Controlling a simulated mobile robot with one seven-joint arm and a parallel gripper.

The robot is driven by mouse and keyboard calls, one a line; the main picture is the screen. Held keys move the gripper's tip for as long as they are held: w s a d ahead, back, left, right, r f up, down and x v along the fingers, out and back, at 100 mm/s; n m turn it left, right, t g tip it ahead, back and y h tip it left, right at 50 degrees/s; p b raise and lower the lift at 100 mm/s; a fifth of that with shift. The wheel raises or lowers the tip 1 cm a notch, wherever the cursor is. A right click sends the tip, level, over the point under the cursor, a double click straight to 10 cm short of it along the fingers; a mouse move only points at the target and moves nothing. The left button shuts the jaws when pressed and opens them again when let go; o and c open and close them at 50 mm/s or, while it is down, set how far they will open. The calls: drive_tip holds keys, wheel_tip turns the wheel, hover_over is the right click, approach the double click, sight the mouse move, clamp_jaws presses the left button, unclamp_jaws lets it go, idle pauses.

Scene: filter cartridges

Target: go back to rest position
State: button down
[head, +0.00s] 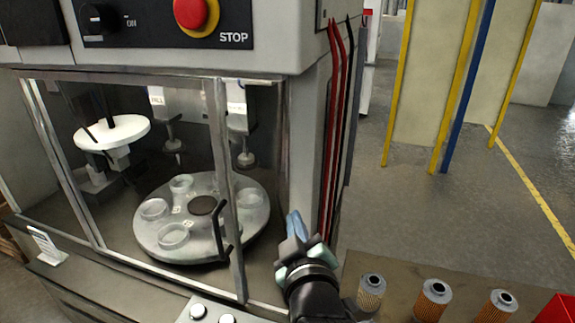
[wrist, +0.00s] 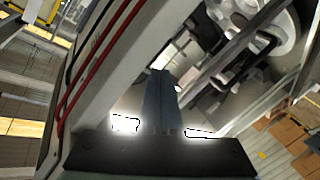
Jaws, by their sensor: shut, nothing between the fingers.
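My gripper (head: 295,226) is raised in front of the machine's right corner, beside the door handle. Its fingers are together with nothing between them. In the wrist view the closed fingers (wrist: 160,92) point up past the machine's side.
The machine holds a round plate (head: 152,245) with several clear cups behind glass doors with a black handle (head: 220,232). A red stop button (head: 196,14) is above. Red cables (head: 336,130) run down its right side. A red bin (head: 556,309) is at the lower right corner. Open floor (head: 430,215) lies behind.

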wheel_tip(320, 180, up, 14)
drive_tip(key=s+m+t, duration=0.2)
drive_tip(key=t, duration=0.2)
drive_tip(key=s+r+m+t+h, duration=0.1)
drive_tip(key=s+r+m+t, duration=0.2)
drive_tip(key=s+r, duration=0.5)
drive_tip(key=s+a+r+m+t+h, duration=0.1)
drive_tip(key=s+r+m+t, duration=0.2)
drive_tip(key=s+r, duration=0.5)
wheel_tip(320, 180, up, 8)
drive_tip(key=shift+a+m+t, duration=0.25)
drive_tip(key=shift+m+t, duration=0.05)
drive_tip(key=shift+t, duration=0.3)
idle(0.8)
